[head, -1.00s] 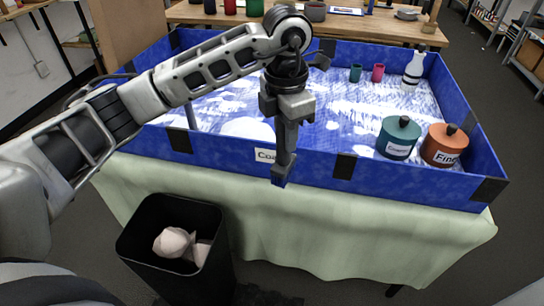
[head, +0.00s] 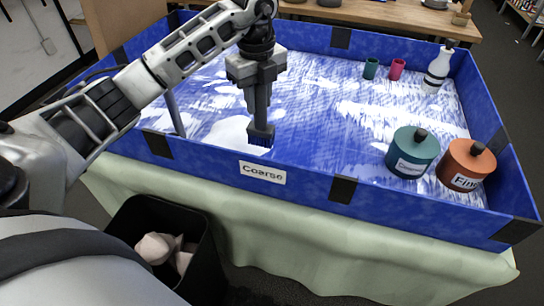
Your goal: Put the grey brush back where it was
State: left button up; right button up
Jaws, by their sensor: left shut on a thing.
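My left gripper (head: 260,104) points down over the front left part of the blue-walled tray, behind the wall label reading "Coarse" (head: 263,173). It is shut on the grey brush (head: 261,136). Only the dark lower end of the brush shows below the fingers; the rest is hidden by them. The brush end appears over the white and blue streaked tray floor (head: 320,120); I cannot tell whether it touches. My right gripper is not in view.
A teal pot (head: 408,155) and an orange pot labelled "Fine" (head: 463,168) stand at the tray's right front. A black bin (head: 205,255) sits below the cloth-covered table.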

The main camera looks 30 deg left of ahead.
aim_at(260, 134)
pick_arm(q)
notch_tip(260, 134, down, 6)
jog(key=shift+s+r+p, duration=0.1)
jog(key=shift+p, duration=0.25)
jog(key=shift+f, duration=0.65)
notch_tip(260, 134, down, 3)
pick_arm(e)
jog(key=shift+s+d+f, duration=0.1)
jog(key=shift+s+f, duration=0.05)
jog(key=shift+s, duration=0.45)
